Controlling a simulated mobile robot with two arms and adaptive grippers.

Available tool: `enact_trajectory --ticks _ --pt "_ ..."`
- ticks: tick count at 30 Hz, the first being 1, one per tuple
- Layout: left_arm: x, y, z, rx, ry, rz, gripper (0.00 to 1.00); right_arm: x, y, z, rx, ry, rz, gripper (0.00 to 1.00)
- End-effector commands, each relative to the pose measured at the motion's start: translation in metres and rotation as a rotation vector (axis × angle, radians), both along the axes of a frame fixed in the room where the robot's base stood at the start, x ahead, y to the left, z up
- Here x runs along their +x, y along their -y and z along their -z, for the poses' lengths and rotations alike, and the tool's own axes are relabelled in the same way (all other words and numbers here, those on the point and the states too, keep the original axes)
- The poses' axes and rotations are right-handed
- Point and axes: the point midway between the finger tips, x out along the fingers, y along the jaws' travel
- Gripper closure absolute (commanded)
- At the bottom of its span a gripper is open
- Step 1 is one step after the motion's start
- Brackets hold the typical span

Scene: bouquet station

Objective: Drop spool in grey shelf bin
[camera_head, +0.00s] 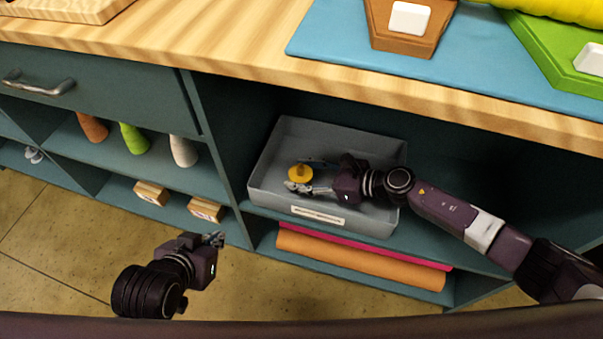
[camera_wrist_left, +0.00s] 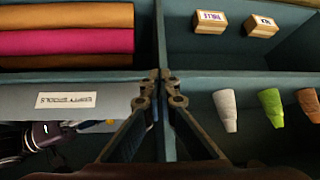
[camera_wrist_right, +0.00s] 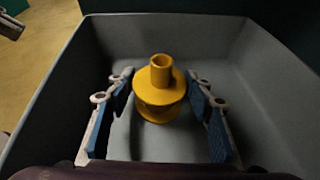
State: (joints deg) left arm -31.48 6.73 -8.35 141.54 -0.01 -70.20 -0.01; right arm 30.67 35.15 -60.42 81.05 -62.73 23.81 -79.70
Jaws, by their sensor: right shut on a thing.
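The yellow spool (camera_head: 300,173) is inside the grey shelf bin (camera_head: 320,222), within its walls; the right wrist view shows the spool (camera_wrist_right: 160,88) upright between the fingers. My right gripper (camera_head: 305,176) reaches into the bin and is shut on the spool. I cannot tell whether the spool touches the bin floor. The bin has a label on its front wall. My left gripper (camera_head: 217,239) is shut and empty, low in front of the shelves; its fingertips (camera_wrist_left: 161,76) meet in the left wrist view.
Orange and pink rolls (camera_head: 360,262) lie on the shelf below the bin. Coloured cones (camera_head: 133,138) and small boxes (camera_head: 151,193) fill the left cubbies. The wooden countertop (camera_head: 230,48) overhangs the bin from above. The floor in front is clear.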

Motion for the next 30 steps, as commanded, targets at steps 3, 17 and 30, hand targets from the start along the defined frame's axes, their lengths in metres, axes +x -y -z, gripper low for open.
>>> enact_trajectory --ticks 3,17,30 --pt "0.004 0.001 -0.002 -0.004 0.017 0.001 1.00 0.000 0.000 0.001 0.001 0.000 0.000 0.78" --pt "0.004 0.001 -0.002 -0.004 0.013 0.002 1.00 0.000 0.000 0.000 0.000 0.000 0.000 0.35" --pt "-0.051 -0.017 0.021 0.048 -0.223 -0.019 1.00 -0.024 0.050 -0.025 -0.002 -0.003 0.002 0.35"
